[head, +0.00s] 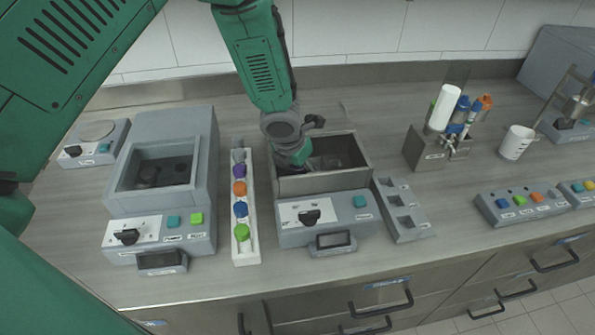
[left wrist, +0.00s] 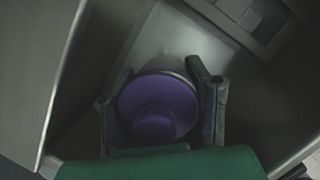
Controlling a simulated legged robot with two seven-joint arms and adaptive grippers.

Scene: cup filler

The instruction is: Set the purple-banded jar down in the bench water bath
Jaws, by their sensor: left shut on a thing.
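The bench water bath (head: 358,147) is an open steel tank in the middle of the bench, with a dark inside and a control panel in front. My left gripper (head: 297,157) reaches down into its left part, and its fingertips are hidden there in the head view. In the left wrist view my left gripper (left wrist: 160,105) is shut around a jar with a round purple top (left wrist: 158,112), between steel walls. The jar's lower part is hidden, so I cannot tell whether it touches the tank floor. My right gripper is not in view.
A white rack (head: 247,254) with purple, orange, blue and green tops stands just left of the bath. A grey device with an open chamber (head: 123,187) is further left. A grey slotted holder (head: 416,231) stands close on the right, with a bottle stand (head: 423,148) behind it.

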